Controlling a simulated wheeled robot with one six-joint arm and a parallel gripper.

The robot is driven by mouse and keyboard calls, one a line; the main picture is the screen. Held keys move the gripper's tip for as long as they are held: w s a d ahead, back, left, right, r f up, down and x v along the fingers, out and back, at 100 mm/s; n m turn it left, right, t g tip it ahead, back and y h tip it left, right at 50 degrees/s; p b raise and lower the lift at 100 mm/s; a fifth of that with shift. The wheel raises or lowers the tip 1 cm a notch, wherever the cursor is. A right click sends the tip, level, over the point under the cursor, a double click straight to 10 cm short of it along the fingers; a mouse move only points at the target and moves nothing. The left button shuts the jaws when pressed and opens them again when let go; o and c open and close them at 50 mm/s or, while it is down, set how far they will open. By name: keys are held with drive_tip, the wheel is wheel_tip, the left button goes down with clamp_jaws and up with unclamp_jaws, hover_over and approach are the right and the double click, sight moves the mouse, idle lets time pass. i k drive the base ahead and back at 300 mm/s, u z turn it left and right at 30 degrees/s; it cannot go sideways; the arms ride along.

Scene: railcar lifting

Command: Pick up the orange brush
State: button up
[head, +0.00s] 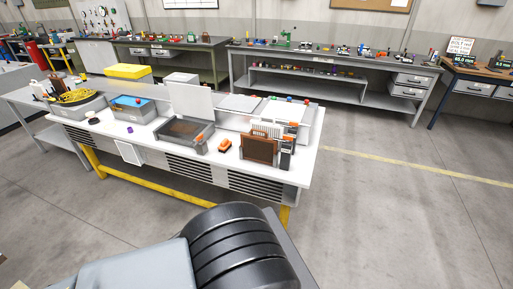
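A small orange object (225,146), which looks like the orange brush, lies on the white tabletop (215,165) near its front edge. It sits between a grey open-topped bin (184,134) on its left and a brown box-like holder (261,150) on its right. It is small in view, so its bristles cannot be made out. Part of my own arm fills the bottom middle, in front of the table. My gripper is not in view.
A blue-topped bin (133,107) and a grey bin with yellow contents (75,101) stand at the table's left. A yellow box (127,71) is behind. A long grey bench (330,73) stands along the back wall. The concrete floor at right (400,200) is clear.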

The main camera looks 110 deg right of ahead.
sight(226, 144)
drive_tip(key=z, duration=3.45)
drive_tip(key=i, duration=1.65)
